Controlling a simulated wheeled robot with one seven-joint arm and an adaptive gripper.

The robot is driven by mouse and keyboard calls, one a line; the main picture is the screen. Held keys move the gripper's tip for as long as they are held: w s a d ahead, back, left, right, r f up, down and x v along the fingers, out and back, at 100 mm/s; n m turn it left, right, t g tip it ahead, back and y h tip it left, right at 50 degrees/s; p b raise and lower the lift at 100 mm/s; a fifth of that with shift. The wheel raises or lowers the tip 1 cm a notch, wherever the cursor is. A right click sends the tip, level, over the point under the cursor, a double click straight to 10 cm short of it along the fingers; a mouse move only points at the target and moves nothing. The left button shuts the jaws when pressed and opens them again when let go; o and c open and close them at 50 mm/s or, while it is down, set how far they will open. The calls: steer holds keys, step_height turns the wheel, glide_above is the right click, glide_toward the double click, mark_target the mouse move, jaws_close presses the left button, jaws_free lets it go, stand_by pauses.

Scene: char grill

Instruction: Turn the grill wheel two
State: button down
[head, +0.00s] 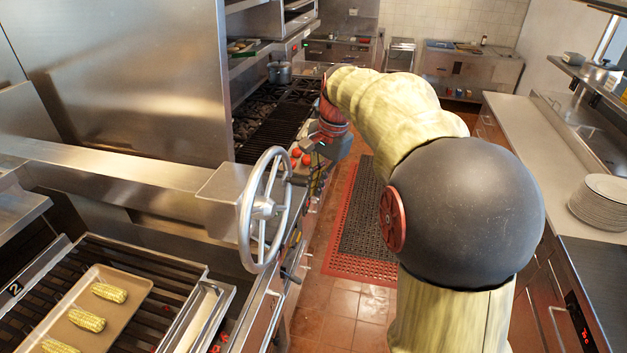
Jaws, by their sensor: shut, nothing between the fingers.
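The grill wheel (264,208) is a silvery spoked handwheel. It stands upright at the right end of a steel housing, above the front edge of the grill. The grill below it carries a plate marked "2" (15,288) at the lower left. My gripper (317,178) is beyond the wheel and a little to its right, pointing down, with its fingers small and partly lost against the stove front. It is shut and empty. It appears apart from the wheel.
A tray (137,284) with corn cobs (87,320) lies on the grill grate. Behind the wheel are a black stove top (262,122), a pot (279,72) and red tomatoes (306,160). A red-edged floor mat (372,225) lies in the aisle. A counter with plates (600,203) bounds the right.

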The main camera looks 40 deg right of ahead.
steer(key=w+r+n+t+h+b, duration=0.25)
steer(key=r+n+h+b, duration=0.35)
steer(key=r, duration=0.7)
steer(key=shift+m+h, duration=0.3)
steer(key=shift+m, duration=0.2)
steer(key=p+x, duration=0.1)
steer(key=x, duration=0.4)
steer(key=p+x, duration=0.1)
steer(key=x, duration=0.4)
steer(key=shift+w+a+p, duration=0.15)
steer(key=shift+a+p, duration=0.1)
steer(key=shift+p, duration=0.05)
steer(key=shift+a+f, duration=0.2)
steer(key=shift+f, duration=1)
steer(key=shift+s+a+f, duration=0.15)
steer(key=shift+s+f, duration=0.05)
steer(key=shift+f, duration=0.55)
steer(key=shift+f+b, duration=0.95)
steer(key=shift+b, duration=0.05)
steer(key=shift+r, duration=0.1)
